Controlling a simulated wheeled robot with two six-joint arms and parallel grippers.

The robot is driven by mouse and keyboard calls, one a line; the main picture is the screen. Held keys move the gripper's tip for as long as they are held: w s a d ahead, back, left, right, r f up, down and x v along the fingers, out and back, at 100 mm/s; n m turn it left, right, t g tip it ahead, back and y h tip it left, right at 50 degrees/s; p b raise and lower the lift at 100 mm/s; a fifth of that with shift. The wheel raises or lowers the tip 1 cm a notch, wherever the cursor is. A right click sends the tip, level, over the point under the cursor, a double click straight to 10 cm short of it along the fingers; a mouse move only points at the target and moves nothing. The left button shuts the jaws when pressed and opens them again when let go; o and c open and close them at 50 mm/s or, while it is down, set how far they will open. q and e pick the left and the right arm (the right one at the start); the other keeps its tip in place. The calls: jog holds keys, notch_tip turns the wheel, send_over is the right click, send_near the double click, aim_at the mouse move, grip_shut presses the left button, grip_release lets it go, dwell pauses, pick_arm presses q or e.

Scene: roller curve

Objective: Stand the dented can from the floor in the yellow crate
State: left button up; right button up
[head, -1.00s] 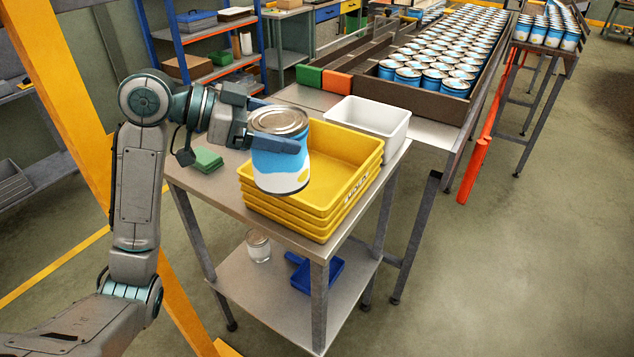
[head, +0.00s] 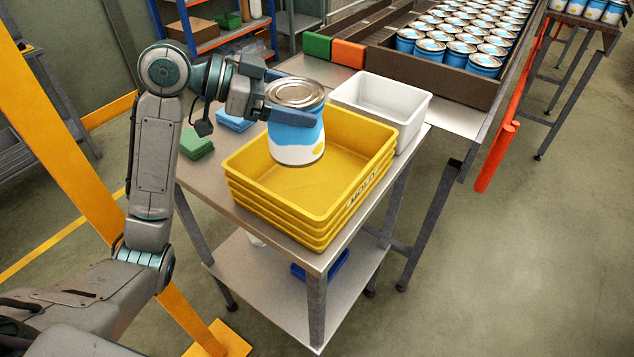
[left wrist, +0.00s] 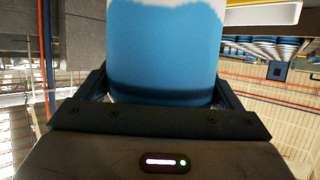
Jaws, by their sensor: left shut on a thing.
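My left gripper (head: 280,115) is shut on the can (head: 297,140), which has a blue, white and yellow label and a silver lid. The can is upright and held over the yellow crate (head: 262,203), towards its back part. Its base looks above the crate floor; the exact gap cannot be told. The crate is the top one of a stack on a metal cart and looks empty. In the left wrist view the can's blue side (left wrist: 163,50) fills the space between the fingers. No dent is clear. My right gripper is not in view.
A white bin (head: 382,105) stands close behind the crate. A conveyor with many cans (head: 470,40) runs behind. An orange-red rail (head: 497,155) is at right.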

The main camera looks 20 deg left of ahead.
aim_at(295, 145)
pick_arm(q)
jog(key=shift+s+f+b, duration=0.25)
jog(key=shift+s+f, duration=0.05)
jog(key=shift+f, duration=0.3)
jog(key=shift+s+f+b, duration=0.25)
jog(key=shift+f, duration=0.3)
jog(key=f, duration=0.1)
jog(key=f+p, duration=0.1)
jog(key=f, duration=0.3)
jog(key=shift+w+f+p, duration=0.25)
jog(key=shift+w+p, duration=0.05)
jog(key=shift+w, duration=0.1)
jog(key=shift+s+f, duration=0.2)
jog(key=shift+f, duration=0.35)
notch_tip(295, 145, down, 4)
jog(key=shift+w+f+p, duration=0.1)
jog(key=shift+p, duration=0.65)
